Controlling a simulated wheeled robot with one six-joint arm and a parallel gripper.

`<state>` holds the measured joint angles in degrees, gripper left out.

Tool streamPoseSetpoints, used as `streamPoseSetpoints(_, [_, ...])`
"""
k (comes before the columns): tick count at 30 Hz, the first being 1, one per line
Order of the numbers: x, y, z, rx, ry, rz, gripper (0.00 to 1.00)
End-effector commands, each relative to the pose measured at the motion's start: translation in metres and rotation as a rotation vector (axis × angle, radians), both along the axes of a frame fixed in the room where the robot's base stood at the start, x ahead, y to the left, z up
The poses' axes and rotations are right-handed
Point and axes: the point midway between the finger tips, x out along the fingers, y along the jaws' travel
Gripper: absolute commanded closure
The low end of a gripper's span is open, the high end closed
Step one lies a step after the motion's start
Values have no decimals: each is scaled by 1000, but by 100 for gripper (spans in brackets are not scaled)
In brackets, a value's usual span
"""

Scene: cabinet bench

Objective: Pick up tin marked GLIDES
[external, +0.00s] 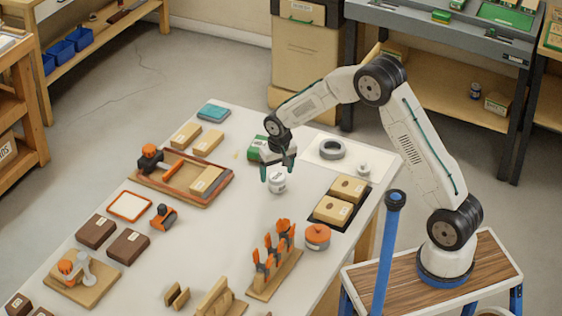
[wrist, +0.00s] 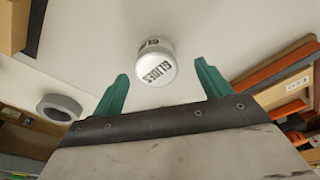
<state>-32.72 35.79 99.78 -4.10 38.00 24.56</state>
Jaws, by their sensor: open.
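The tin marked GLIDES (wrist: 156,66) is a small white round tin with a dark-lettered label on its lid. In the external view the tin (external: 277,183) stands on the white bench top, just below my gripper (external: 278,174). In the wrist view my gripper (wrist: 160,90) has its two green fingers spread apart, with the tin ahead of and between the fingertips. The fingers hold nothing.
A green box (external: 256,149) stands close behind my gripper. A grey ring (external: 332,149) lies on a white sheet to the right. Two tan boxes on a dark tray (external: 353,211) stand right of the tin. Bare bench lies left and in front of the tin.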

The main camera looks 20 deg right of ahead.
Motion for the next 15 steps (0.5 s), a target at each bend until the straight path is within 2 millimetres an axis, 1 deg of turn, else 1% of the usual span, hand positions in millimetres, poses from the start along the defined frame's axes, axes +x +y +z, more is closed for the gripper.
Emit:
streamPoseSetpoints(6, [6,-4,-32,-1,2,0,23])
streamPoseSetpoints(9, [7,-3,-43,0,2,0,23])
streamPoseSetpoints(15, [8,-3,-44,1,0,0,23])
